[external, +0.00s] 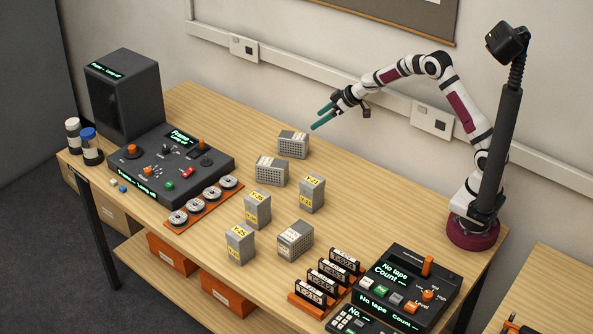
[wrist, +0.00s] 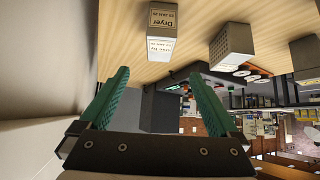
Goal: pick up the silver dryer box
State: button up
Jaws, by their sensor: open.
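A silver-grey box with a white label reading "Dryer" (wrist: 177,33) shows at the top of the wrist view, standing on the wooden table. It appears to be the perforated box at the back of the group (external: 293,146) in the external view, though its label is too small to read there. My gripper (external: 322,117) is open and empty, above and slightly right of that box, apart from it. In the wrist view the teal fingers (wrist: 158,95) are spread, with the Dryer box beyond them and not between them.
Two similar perforated boxes (external: 271,171) (external: 295,241) and upright boxes with yellow labels (external: 312,194) (external: 257,210) (external: 240,245) stand nearby. A dark console (external: 150,165) is at left, a rack of black cassettes (external: 328,278) at front right.

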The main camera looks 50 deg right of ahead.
jog(key=shift+o, duration=0.2)
notch_tip(320, 180, up, 4)
jog(key=s+a+n+g+y, duration=0.4)
jog(key=s+a+n+y, duration=0.15)
jog(key=s+a, duration=0.6)
jog(key=s+a+n+g+y, duration=0.35)
jog(key=s+a+n, duration=0.35)
jog(key=a, duration=0.8)
jog(key=y, duration=0.1)
send_near(283, 245)
jog(key=shift+n, duration=0.25)
jog(key=x, duration=0.7)
jog(key=shift+s+a+f, duration=0.1)
jog(key=shift+a+f, duration=0.05)
jog(key=shift+a, duration=0.2)
grip_shut()
